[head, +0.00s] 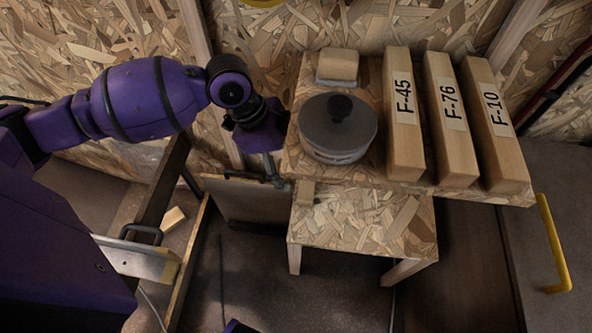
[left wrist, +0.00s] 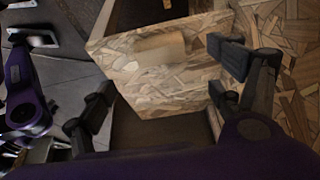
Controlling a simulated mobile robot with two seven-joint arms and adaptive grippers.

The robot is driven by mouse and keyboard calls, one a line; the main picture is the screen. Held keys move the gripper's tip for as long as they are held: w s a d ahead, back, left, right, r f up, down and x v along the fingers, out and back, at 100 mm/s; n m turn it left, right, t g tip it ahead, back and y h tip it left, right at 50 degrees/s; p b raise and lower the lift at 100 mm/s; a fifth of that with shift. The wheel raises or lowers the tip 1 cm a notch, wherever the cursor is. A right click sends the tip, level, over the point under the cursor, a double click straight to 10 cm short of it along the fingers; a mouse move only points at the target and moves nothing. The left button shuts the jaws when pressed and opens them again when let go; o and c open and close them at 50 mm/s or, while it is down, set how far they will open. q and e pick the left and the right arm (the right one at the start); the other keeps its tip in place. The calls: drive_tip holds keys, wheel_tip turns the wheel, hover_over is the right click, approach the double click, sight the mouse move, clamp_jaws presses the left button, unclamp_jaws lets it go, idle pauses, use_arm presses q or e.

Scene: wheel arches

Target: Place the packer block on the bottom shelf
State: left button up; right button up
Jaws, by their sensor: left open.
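A small pale wooden block (head: 305,193), which looks like the packer block, lies at the left edge of the lower OSB shelf (head: 365,225). In the left wrist view a pale block (left wrist: 160,47) lies on the OSB board (left wrist: 165,85), likely the same block. My left gripper (head: 274,172) points down just left of the shelves, above and beside the block. In the left wrist view its fingers (left wrist: 165,88) are spread wide with nothing between them, and the block is apart from them. My right gripper is not seen clearly.
The upper shelf (head: 290,160) holds a round grey-lidded pot (head: 338,128), a block on a grey base (head: 338,66), and beams marked F-45 (head: 404,115), F-76 (head: 450,115) and F-10 (head: 494,120). Another small block (head: 173,218) lies lower left. A yellow handle (head: 553,245) is at right.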

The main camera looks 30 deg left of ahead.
use_arm(q)
drive_tip(key=shift+p+v, duration=0.3)
drive_tip(key=shift+v, duration=0.9)
